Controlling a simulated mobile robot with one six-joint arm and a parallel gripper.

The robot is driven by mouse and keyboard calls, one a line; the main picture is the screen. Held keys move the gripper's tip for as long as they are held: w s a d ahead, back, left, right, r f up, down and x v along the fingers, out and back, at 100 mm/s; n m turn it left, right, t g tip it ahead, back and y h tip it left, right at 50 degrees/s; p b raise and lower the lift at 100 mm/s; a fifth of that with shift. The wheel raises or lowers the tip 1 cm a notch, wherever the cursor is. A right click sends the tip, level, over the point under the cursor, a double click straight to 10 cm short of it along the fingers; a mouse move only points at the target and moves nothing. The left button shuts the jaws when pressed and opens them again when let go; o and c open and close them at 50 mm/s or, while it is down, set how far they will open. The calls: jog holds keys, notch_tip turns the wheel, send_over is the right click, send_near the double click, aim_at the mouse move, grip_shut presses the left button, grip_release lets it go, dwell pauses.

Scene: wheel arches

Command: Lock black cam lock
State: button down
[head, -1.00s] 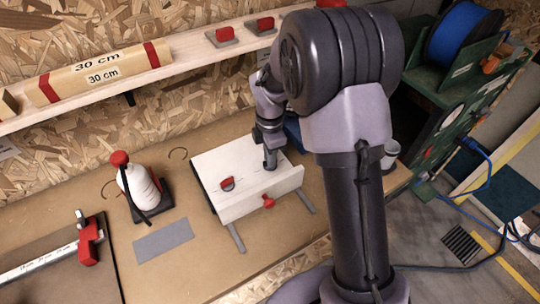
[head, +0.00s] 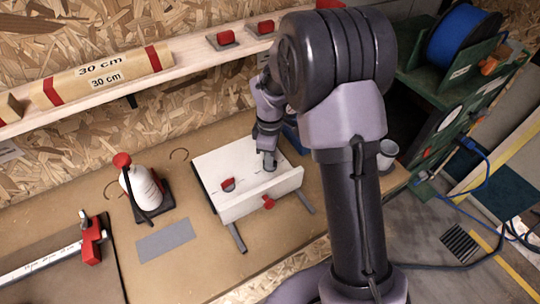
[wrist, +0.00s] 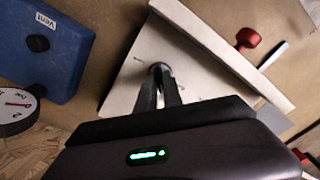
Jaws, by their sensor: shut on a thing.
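The black cam lock (wrist: 158,68) is on the top face of the white box (wrist: 190,50), near its right part in the head view. My gripper (wrist: 160,76) points down at it, with both fingers closed around it. In the head view my gripper (head: 270,162) stands on the box top (head: 232,165) and hides the lock. A red cam lock (head: 228,184) sits on the same top to the left. Fine marks are on the surface by the black lock, but its pointing direction is hard to read.
A red knob (head: 268,202) sticks out of the box's front. A blue box (wrist: 40,45) marked "Vent" and a round dial (wrist: 15,105) are close by in the wrist view. A white bottle (head: 142,187) stands left. A shelf (head: 110,80) runs behind.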

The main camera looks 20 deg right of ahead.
jog(key=m, duration=0.3)
jog(key=shift+m, duration=0.3)
jog(key=m, duration=0.3)
jog(key=shift+m, duration=0.3)
jog(key=m+b, duration=0.1)
jog(key=m, duration=0.5)
jog(key=shift+m, duration=0.3)
jog(key=m+b, duration=0.1)
jog(key=m, duration=0.5)
jog(key=m+b, duration=0.1)
jog(key=m, duration=0.4)
jog(key=shift+b, duration=0.3)
jog(key=shift+m, duration=0.4)
jog(key=c, duration=1.5)
grip_release()
